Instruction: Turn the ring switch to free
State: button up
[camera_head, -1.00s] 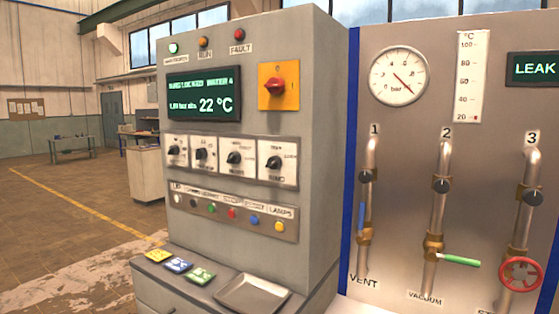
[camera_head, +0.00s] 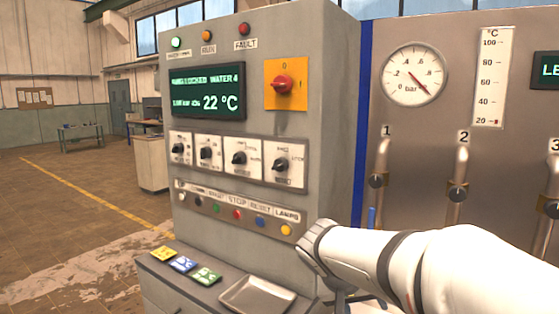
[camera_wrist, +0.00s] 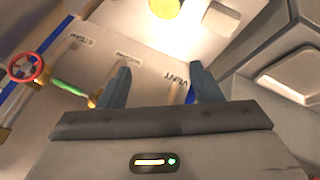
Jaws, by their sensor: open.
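A row of several black rotary switches on white plates sits on the grey console below its display. The rightmost switch (camera_head: 281,165), which seems to be the ring switch, has a black knob; its labels are too small to read surely. My gripper (camera_wrist: 160,76) shows in the wrist view with its two fingers apart and nothing between them. It faces the pipe panel, away from the switches. In the head view my white arm reaches in from the right, below and right of the switch row, and my gripper cannot be clearly made out there.
A red knob on a yellow plate (camera_head: 283,85) is above the switches. Coloured buttons and lamps (camera_head: 238,214) run below them. A metal tray (camera_head: 257,295) lies on the ledge. The pipe panel (camera_head: 420,135) stands to the right. The space before the switches is clear.

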jog(key=w+a+r+m+t+h+p, duration=0.25)
jog(key=w+a+r, duration=0.25)
jog(key=w+r, duration=0.5)
jog(key=m+t+h+p, duration=0.2)
jog(key=t+p, duration=0.1)
jog(key=t, duration=0.6)
send_near(276, 168)
jog(key=x, duration=0.2)
jog(key=shift+g, duration=0.25)
jog(key=p+x, duration=0.1)
jog(key=x, duration=0.1)
jog(key=p+x, duration=0.1)
jog(key=x, duration=0.1)
jog(key=p+x, duration=0.1)
jog(key=x, duration=0.1)
jog(key=shift+w+d+r, duration=0.1)
jog(key=shift+w+r, duration=0.05)
jog(key=shift+r, duration=0.15)
jog(key=shift+w+d+f, duration=0.1)
jog(key=shift+w+d, duration=0.3)
jog(key=shift+w, duration=0.2)
jog(key=shift+c, duration=0.4)
jog(key=shift+f, duration=0.1)
jog(key=c, duration=0.9)
